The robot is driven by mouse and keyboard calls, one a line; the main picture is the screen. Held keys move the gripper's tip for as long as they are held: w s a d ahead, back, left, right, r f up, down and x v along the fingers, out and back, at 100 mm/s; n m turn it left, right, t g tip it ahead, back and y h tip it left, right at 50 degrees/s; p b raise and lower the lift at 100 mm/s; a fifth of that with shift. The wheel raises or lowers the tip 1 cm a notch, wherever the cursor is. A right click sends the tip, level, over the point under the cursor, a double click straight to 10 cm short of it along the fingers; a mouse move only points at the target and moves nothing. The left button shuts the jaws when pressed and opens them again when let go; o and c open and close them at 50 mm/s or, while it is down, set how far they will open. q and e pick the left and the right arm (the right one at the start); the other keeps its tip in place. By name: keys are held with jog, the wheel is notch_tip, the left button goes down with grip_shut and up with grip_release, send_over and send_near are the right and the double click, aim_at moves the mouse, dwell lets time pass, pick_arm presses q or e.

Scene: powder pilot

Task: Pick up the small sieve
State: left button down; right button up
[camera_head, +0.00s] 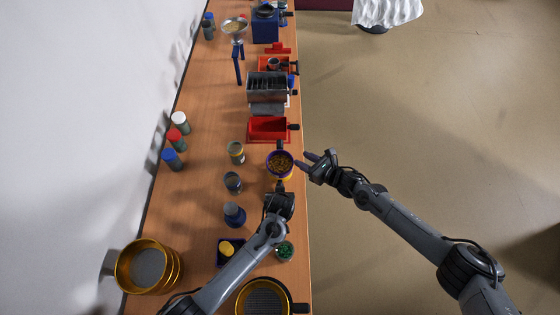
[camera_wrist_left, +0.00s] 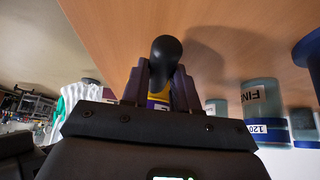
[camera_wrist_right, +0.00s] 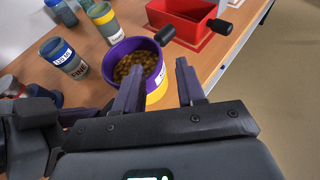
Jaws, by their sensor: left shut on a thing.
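The small sieve looks to be the purple-rimmed round vessel (camera_head: 280,163) with a yellow lower part, filled with brown pellets. It stands upright near the table's right edge and shows clearly in the right wrist view (camera_wrist_right: 133,46), with a black knob on its far side. My left gripper (camera_head: 280,185) is shut at its near side; the exact grip is hidden. In the left wrist view, the black knob (camera_wrist_left: 165,50) rises between and beyond the fingers, with purple and yellow below. My right gripper (camera_head: 303,160) is open and empty beside the vessel's right side, just past the table edge.
A red tray (camera_head: 268,129) lies just beyond the vessel. Several labelled jars (camera_head: 232,182) stand to its left. Large gold sieves (camera_head: 128,268) and a green-filled jar (camera_head: 284,251) are at the near end. Open floor (camera_head: 430,140) lies right of the table.

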aim_at(286, 152)
jog(key=shift+x, duration=3.6)
jog(key=shift+s+a+f, duration=0.1)
jog(key=shift+s, duration=0.05)
jog(key=shift+c, duration=0.4)
grip_shut()
